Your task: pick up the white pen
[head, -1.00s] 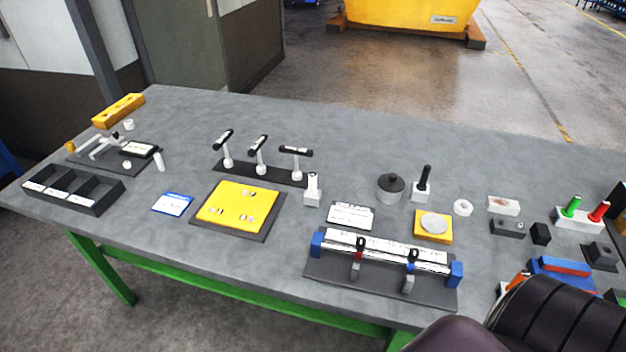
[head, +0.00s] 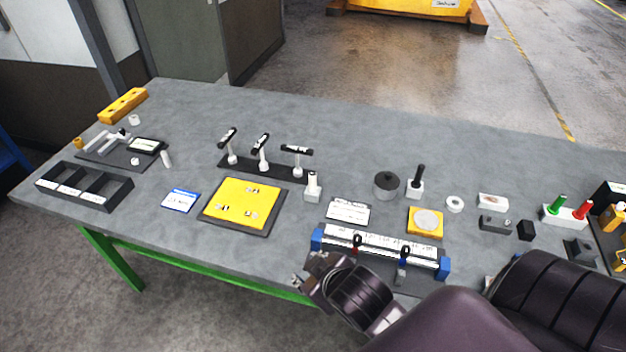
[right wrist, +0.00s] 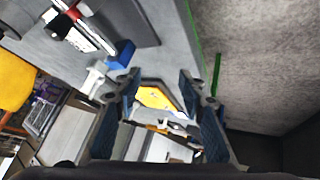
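Two white items could be the white pen, and I cannot tell which is. One is a slim white stick (head: 312,182) standing upright in a small white block, right of the yellow plate. The other is a short white cylinder (head: 166,159) beside the dark-based device at the left. My right gripper (head: 302,282) is at the table's front edge, left of the blue-ended fixture and in front of both items. In the right wrist view its two fingers (right wrist: 160,85) are spread apart with nothing held between them. My left gripper is not in view.
The blue-ended fixture (head: 443,268) is close beside my right gripper. A yellow plate (head: 240,200), a rack of black-topped handles (head: 262,172), a black compartment tray (head: 122,196) and a black-handled tool (head: 417,178) stand around. The table's back strip (head: 330,125) is clear.

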